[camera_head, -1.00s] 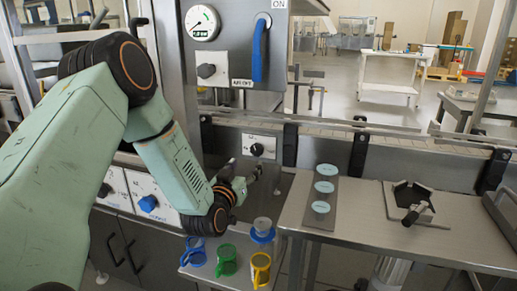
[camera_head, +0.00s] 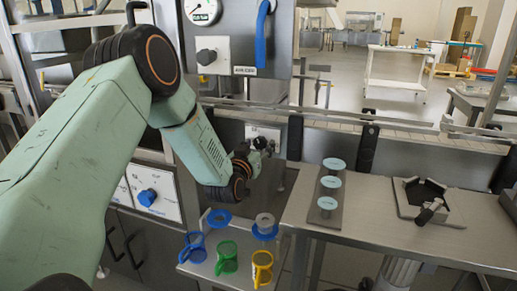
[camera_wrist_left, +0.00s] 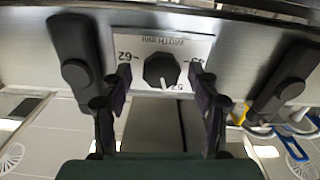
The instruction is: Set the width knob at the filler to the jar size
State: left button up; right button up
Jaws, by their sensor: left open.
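The width knob (camera_wrist_left: 160,71) is a black faceted dial on a white plate (camera_wrist_left: 191,47) marked "WIDTH MM", upside down in the left wrist view. Its white pointer line is aimed at the bottom of that picture, near a partly hidden number that looks like 52; 62 is at the left. My left gripper (camera_wrist_left: 160,80) is open, one finger on each side of the knob with gaps showing. In the head view, my left gripper (camera_head: 262,151) is at the plate (camera_head: 262,131) and partly hides the knob. My right gripper is not in view.
A blue knob (camera_head: 147,197) is on a panel at the left. Blue (camera_head: 193,247), green (camera_head: 227,256) and yellow (camera_head: 262,267) handled rings are on a low shelf. A steel table (camera_head: 375,220) at the right carries three pale discs (camera_head: 331,181) and a black fixture (camera_head: 420,197).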

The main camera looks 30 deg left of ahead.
pick_arm(q)
jog(key=shift+w+a+f, duration=0.15)
jog(key=shift+w+f, duration=0.1)
jog(key=shift+w, duration=0.05)
jog(key=shift+c, duration=0.5)
jog(key=shift+s+r, duration=0.15)
jog(key=c, duration=1.1)
